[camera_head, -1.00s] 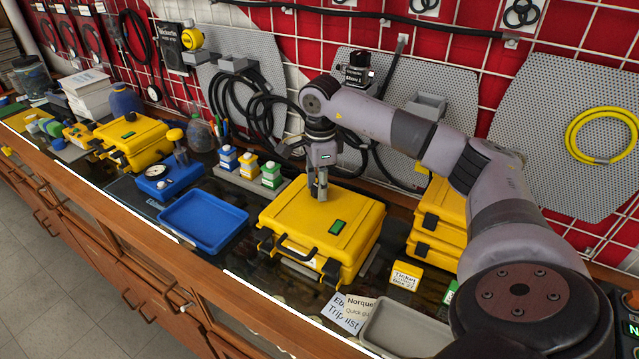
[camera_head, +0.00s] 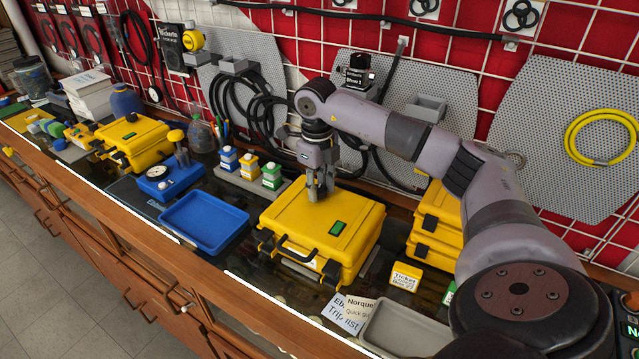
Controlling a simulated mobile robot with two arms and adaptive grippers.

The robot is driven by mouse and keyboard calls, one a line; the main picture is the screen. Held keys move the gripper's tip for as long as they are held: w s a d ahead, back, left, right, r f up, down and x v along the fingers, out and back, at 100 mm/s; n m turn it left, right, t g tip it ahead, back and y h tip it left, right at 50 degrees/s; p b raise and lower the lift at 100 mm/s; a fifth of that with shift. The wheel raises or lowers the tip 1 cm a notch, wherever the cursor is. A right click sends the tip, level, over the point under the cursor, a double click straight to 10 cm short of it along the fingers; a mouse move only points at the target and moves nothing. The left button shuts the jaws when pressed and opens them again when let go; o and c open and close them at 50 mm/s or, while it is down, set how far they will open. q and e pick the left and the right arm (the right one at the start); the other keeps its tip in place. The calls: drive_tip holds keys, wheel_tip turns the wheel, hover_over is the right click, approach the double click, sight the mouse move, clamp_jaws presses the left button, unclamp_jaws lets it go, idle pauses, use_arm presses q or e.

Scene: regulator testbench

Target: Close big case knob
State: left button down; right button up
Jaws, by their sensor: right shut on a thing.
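The big yellow case (camera_head: 305,232) lies shut on the bench in the middle, with a black handle and dark latches on its front side. A green label (camera_head: 337,228) is on its lid. My right gripper (camera_head: 319,194) points down at the back left part of the lid, its fingers closed around the spot where the knob would be. The knob itself is hidden by the fingers, so its angle cannot be told. My left gripper is not in view.
A blue tray (camera_head: 204,222) and small bottles (camera_head: 250,166) stand left of the case. Stacked yellow cases (camera_head: 437,222), a small yellow box (camera_head: 405,276) and a grey tray (camera_head: 394,330) are to the right. Hoses hang on the wall behind.

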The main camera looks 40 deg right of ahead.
drive_tip(key=shift+m, duration=1.8)
drive_tip(key=o, duration=1.1)
drive_tip(key=shift+o, duration=0.2)
wheel_tip(320, 180, up, 12)
drive_tip(key=shift+a, duration=0.25)
